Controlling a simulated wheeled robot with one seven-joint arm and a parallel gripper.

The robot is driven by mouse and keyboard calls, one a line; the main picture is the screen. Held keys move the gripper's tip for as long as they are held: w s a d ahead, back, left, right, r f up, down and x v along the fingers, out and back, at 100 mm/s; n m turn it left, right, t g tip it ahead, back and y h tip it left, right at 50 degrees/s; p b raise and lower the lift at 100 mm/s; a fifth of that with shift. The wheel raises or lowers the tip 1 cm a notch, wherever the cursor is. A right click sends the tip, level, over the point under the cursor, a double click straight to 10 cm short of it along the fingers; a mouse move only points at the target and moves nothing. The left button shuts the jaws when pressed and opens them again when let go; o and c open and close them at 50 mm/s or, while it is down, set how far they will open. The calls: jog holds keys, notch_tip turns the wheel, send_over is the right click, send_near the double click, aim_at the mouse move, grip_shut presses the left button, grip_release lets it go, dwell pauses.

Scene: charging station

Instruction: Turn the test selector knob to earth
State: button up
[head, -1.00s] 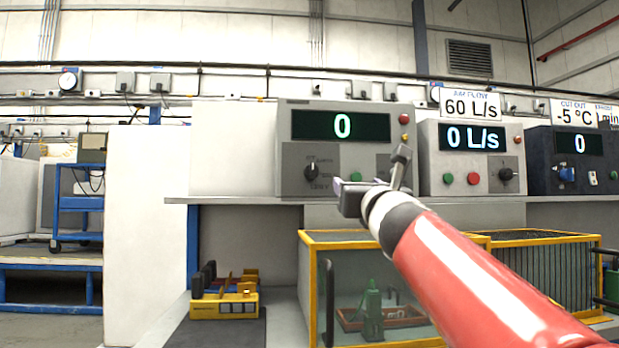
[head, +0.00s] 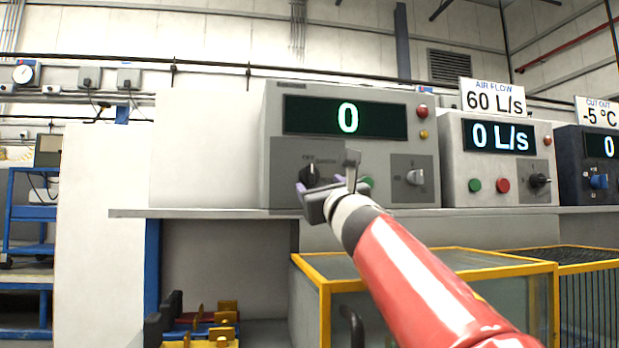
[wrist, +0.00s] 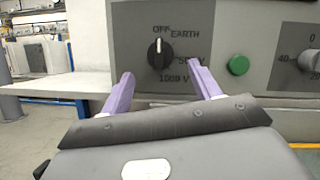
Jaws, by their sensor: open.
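The test selector knob (wrist: 160,53) is black with a white pointer line, on the dark grey panel of the grey tester (head: 385,150). In the wrist view its pointer stands upright, toward OFF. The EARTH label (wrist: 185,33) is up and to the right of the knob, with a 1000 V label below. The knob also shows in the head view (head: 312,175), partly covered by my gripper. My gripper (wrist: 160,82) is open and empty, its purple fingers spread to either side below the knob. The fingers do not appear to touch it.
A green button (wrist: 238,65) and a grey rotary knob (head: 414,178) are to the right on the same tester. The tester stands on a shelf (head: 230,212). Further right is the airflow unit (head: 497,155). A yellow-framed cage (head: 430,265) is below.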

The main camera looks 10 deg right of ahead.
aim_at(313, 178)
jog(key=p+x, duration=0.2)
jog(key=x, duration=0.3)
jog(key=shift+w+r+p, duration=0.15)
jog(key=shift+r+p, duration=0.05)
jog(key=shift+p, duration=0.15)
jog(key=shift+w, duration=0.4)
jog(key=shift+c, duration=0.2)
jog(key=c, duration=0.9)
